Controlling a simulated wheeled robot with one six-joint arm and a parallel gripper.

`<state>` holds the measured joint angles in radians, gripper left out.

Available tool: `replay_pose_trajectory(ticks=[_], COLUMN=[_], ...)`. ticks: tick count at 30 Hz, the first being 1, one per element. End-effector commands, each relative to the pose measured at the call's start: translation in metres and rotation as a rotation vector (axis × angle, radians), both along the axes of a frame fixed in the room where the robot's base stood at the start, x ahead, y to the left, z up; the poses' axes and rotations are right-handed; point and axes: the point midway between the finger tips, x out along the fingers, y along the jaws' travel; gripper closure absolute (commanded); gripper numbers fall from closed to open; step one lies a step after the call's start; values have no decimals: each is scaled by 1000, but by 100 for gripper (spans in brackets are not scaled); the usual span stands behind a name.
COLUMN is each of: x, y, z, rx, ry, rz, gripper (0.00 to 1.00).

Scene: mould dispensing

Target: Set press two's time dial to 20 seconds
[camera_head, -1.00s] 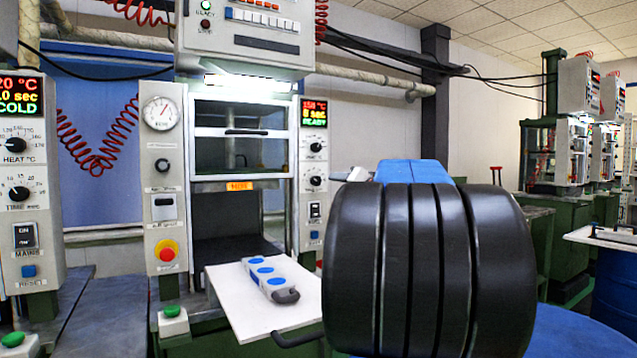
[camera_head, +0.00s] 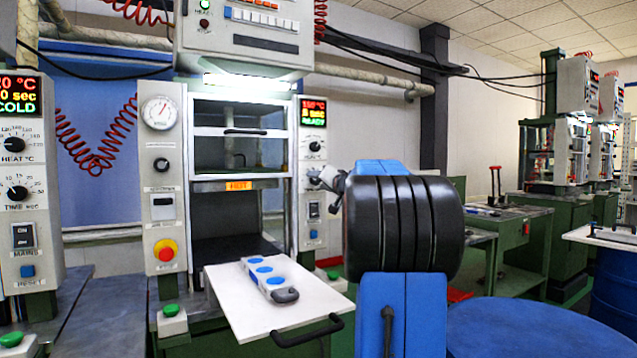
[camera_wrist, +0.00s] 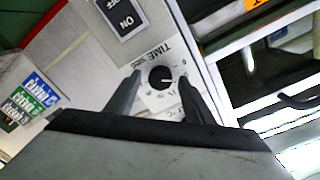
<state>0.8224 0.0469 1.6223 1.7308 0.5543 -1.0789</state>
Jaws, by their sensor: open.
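The middle press has a narrow right-hand control panel with a display (camera_head: 314,112) showing red, yellow and green lines, the last reading READY; its seconds figure is too small to read surely. Below are a heat dial (camera_head: 315,146) and a black time dial (camera_head: 315,181), partly crowded by my gripper (camera_head: 330,182). In the wrist view the time dial (camera_wrist: 161,77), labelled TIME sec, has a white pointer mark. My gripper (camera_wrist: 160,75) is open, with one dark finger on each side of the dial. I cannot tell whether they touch it.
Beneath the time dial is an ON switch (camera_wrist: 121,13). A white shelf (camera_head: 225,300) with a blue-and-white mould (camera_head: 268,278) and black handle juts out left of my arm. Another press panel (camera_head: 25,200) reading COLD stands at far left. A round blue surface (camera_head: 530,335) lies at lower right.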

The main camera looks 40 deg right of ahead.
Motion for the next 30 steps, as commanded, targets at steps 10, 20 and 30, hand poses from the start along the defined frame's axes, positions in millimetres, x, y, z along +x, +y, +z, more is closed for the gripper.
replay_pose_trajectory(ticks=[10,20,30], x=[5,5,5], y=[-1,-1,-2], z=[0,0,0], rx=[0,1,81], ry=[-1,0,-19], rz=[1,0,0], gripper=[52,93,93])
